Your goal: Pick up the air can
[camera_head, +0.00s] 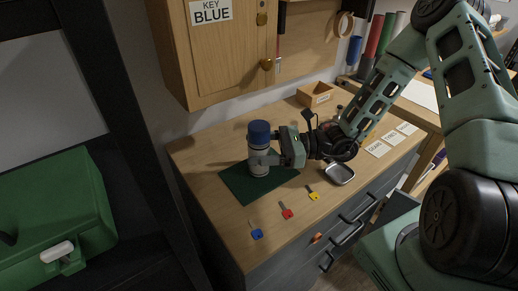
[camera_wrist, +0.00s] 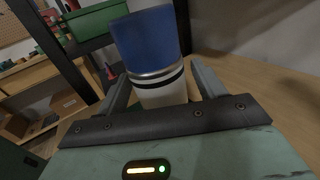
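The air can (camera_head: 259,138) is a pale cylinder with a blue cap. It stands upright at the dark green mat (camera_head: 236,184) on the wooden cabinet top. My gripper (camera_head: 263,160) reaches in level from the right, with its fingers around the can's body below the cap. In the wrist view the can (camera_wrist: 156,48) rises between the two fingers of my gripper (camera_wrist: 163,82), with one finger close on each side. The fingertips are partly hidden by the can, so I cannot tell whether both fingers press on it.
Blue (camera_head: 256,233), red (camera_head: 286,211) and yellow (camera_head: 313,194) keys lie along the front edge. A metal dish (camera_head: 340,173) lies below my wrist. A wooden box (camera_head: 315,94) stands behind. A wall cabinet (camera_head: 225,52) overhangs the back; a green case (camera_head: 55,222) is at left.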

